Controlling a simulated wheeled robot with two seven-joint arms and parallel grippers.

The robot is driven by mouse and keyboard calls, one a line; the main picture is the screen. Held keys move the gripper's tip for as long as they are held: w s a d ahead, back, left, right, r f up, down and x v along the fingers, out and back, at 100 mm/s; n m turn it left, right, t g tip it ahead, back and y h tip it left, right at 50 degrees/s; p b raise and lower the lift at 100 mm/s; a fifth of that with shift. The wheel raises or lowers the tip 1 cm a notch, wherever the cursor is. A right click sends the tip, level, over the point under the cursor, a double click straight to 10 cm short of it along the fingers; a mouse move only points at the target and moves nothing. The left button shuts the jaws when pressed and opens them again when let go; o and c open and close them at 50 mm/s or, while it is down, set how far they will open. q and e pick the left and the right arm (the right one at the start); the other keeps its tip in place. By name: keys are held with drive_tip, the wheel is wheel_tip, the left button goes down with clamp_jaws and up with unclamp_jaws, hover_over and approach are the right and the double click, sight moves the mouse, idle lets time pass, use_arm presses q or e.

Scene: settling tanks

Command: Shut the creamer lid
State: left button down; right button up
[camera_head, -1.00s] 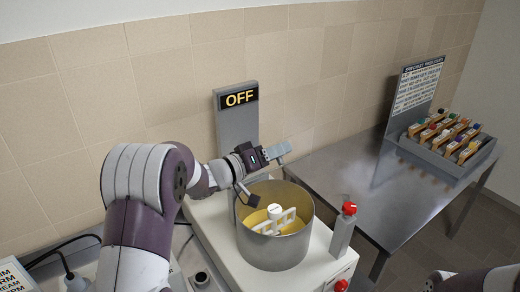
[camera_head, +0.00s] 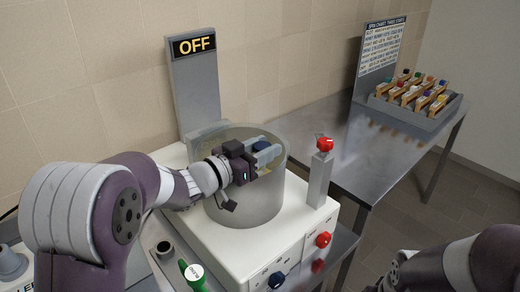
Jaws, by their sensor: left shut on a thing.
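The creamer is a white machine (camera_head: 245,245) with a round metal bowl (camera_head: 250,208) on top. A see-through lid (camera_head: 213,137) appears to lie over the bowl's mouth; how closely it meets the rim is hard to tell. My left gripper (camera_head: 266,154) is over the bowl, shut on a dark blue knob (camera_head: 262,145) that appears to belong to the lid. The gripper hides part of the lid and the bowl's inside. My right arm shows at the lower right, with its gripper (camera_head: 393,272) low and dark; its jaws cannot be made out.
A sign post (camera_head: 192,90) reading OFF stands behind the bowl. A red-topped post (camera_head: 322,170) stands at its right. A red button (camera_head: 323,239) is on the front. A steel table (camera_head: 345,150) holds a bottle rack (camera_head: 415,112).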

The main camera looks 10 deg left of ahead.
use_arm(q)
drive_tip(key=shift+d+f+b, duration=0.1)
drive_tip(key=shift+f+b, duration=0.25)
drive_tip(key=shift+f, duration=0.2)
drive_tip(key=shift+s+f, duration=0.1)
drive_tip(key=shift+f, duration=0.05)
drive_tip(key=c, duration=0.7)
unclamp_jaws()
drive_tip(key=shift+s+a, duration=0.1)
drive_tip(key=shift+a, duration=0.1)
drive_tip(key=b+v, duration=0.1)
drive_tip(key=v, duration=1.1)
drive_tip(key=shift+s+a, duration=0.1)
